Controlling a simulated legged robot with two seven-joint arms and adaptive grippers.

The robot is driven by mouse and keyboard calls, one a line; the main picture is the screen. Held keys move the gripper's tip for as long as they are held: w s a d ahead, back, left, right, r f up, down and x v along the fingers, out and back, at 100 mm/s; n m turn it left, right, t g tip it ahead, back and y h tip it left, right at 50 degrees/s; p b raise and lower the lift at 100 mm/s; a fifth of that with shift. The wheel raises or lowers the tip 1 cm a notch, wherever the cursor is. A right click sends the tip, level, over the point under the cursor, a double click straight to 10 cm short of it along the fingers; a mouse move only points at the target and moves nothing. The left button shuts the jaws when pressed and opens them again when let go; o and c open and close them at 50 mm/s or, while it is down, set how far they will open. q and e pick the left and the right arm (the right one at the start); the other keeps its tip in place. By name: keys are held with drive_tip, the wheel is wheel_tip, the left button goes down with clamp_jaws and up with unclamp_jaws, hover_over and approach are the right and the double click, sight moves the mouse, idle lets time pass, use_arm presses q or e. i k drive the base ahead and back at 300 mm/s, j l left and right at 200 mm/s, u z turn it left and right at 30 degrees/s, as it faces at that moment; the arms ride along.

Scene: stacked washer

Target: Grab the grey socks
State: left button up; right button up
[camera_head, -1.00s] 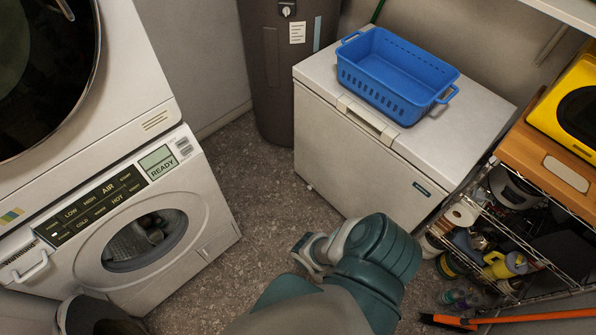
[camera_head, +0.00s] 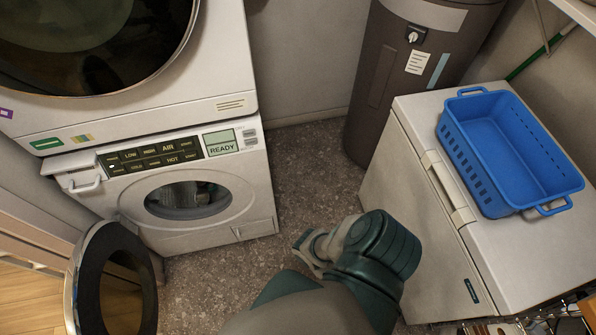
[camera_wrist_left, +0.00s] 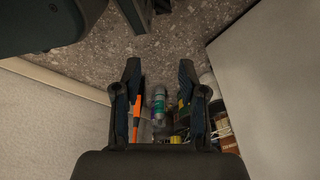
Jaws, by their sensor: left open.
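The lower white washer (camera_head: 205,190) stands at the left in the head view, its round opening uncovered. Grey cloth (camera_head: 196,192) shows dimly inside the drum; I cannot make out separate socks. The round washer door (camera_head: 112,285) stands open at the lower left. My left gripper (camera_wrist_left: 160,66) is open and empty in the left wrist view, pointing over the floor. In the head view my arm rises at the bottom middle, right of the washer and apart from it. My right gripper does not show.
A blue basket (camera_head: 508,150) sits on the white chest freezer (camera_head: 425,215) at the right. A dark grey tank (camera_head: 405,85) stands behind. The upper dryer (camera_head: 120,65) is stacked above the washer. Speckled floor (camera_head: 315,175) lies clear between washer and freezer.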

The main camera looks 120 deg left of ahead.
sight(202, 196)
drive_tip(key=u, duration=0.45)
drive_tip(key=j+u, duration=0.1)
drive_tip(key=u, duration=0.85)
drive_tip(key=i+u, duration=0.1)
drive_tip(key=u, duration=0.8)
